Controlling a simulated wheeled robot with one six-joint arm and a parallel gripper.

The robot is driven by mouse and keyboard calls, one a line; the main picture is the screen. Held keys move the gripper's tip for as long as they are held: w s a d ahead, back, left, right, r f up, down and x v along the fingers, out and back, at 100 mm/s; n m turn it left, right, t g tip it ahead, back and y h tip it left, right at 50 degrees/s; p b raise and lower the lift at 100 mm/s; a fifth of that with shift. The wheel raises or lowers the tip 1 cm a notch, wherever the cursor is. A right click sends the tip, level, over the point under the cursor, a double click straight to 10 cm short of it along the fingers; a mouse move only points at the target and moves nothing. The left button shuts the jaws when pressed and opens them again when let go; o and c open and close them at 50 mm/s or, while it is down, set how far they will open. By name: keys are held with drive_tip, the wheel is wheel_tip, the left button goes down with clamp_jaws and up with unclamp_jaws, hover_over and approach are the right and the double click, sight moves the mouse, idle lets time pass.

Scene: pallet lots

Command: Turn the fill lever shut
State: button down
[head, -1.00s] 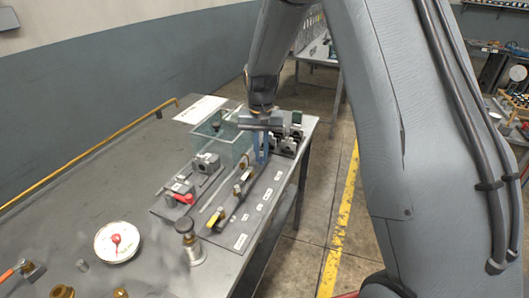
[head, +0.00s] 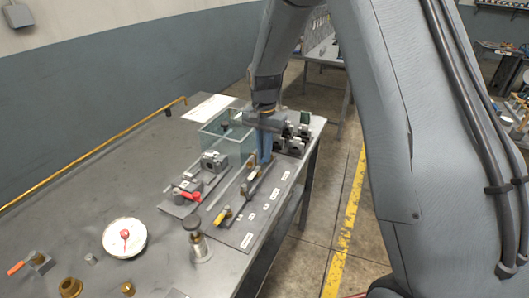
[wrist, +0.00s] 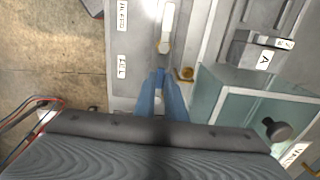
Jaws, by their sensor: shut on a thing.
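My gripper (head: 264,160) points down at the far end of the valve panel, its blue fingers shut on the fill lever. In the wrist view my gripper (wrist: 160,74) comes in from below, beside the "FILL" label (wrist: 122,67). The fill lever (wrist: 158,97) is mostly hidden; only a small pale piece shows between the fingers. How far it is turned I cannot tell. Another lever with a pale handle (wrist: 168,22) lies just ahead of the fingertips. A brass fitting (wrist: 186,73) sits right of them.
A glass tank (head: 215,143) stands close beside my gripper. A red-handled valve (head: 189,195), a yellow-handled lever (head: 222,217) and a round gauge (head: 124,238) are nearer on the bench. Dark blocks (head: 293,143) stand beyond the gripper.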

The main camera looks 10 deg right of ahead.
drive_tip(key=shift+w+r, duration=0.1)
drive_tip(key=shift+w, duration=0.05)
drive_tip(key=c, duration=1.8)
unclamp_jaws()
drive_tip(key=shift+s, duration=0.2)
